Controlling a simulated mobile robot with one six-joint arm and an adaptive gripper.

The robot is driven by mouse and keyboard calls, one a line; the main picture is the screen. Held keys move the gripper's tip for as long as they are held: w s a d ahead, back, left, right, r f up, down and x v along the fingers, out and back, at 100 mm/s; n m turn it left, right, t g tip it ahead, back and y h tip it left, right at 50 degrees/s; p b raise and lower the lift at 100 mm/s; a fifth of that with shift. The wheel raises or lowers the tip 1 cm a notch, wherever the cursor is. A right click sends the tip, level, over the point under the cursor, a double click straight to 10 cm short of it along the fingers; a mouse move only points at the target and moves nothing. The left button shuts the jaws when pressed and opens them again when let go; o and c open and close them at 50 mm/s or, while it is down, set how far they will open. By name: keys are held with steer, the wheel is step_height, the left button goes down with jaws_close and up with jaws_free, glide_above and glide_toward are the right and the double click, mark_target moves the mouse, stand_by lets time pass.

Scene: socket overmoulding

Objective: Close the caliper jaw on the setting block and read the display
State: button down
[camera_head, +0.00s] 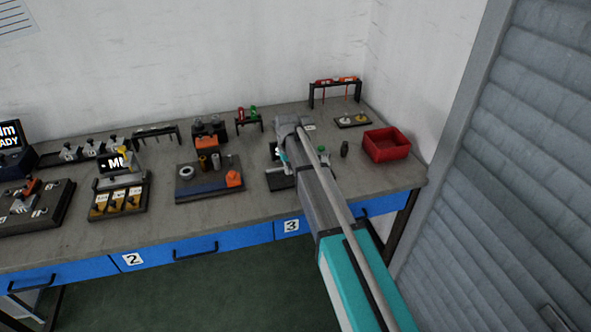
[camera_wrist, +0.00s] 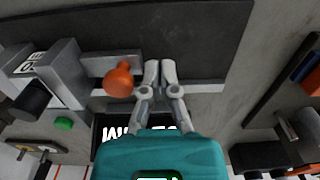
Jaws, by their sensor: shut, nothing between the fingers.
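In the wrist view the caliper station is a dark base plate (camera_wrist: 200,30) with grey metal blocks and a pale bar. A caliper jaw with an orange ball knob (camera_wrist: 119,80) stands left of my gripper. My gripper (camera_wrist: 160,68) is shut and empty, its fingertips over the pale bar, just right of the knob; I cannot tell whether they touch anything. The display (camera_wrist: 112,128) shows white characters, mostly covered by my gripper's body. I cannot single out the setting block for certain. In the head view my arm hides most of the station, leaving part of its dark base (camera_head: 281,181) showing.
A red bin (camera_head: 386,146) and a small dark cylinder (camera_head: 344,149) stand right of my arm. A plate with rings and an orange block (camera_head: 234,178) lies to the left. Racks line the back of the grey bench. A green button (camera_wrist: 64,124) is left in the wrist view.

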step_height(320, 180, up, 8)
steer(key=p, duration=0.8)
stand_by(0.6)
stand_by(0.3)
steer(key=s+d+m, duration=0.1)
steer(key=s+d, duration=0.9)
steer(key=s, duration=0.3)
steer(key=s+d+m, duration=0.2)
steer(key=s+d, duration=0.7)
steer(key=s, duration=0.5)
steer(key=shift+d, duration=0.4)
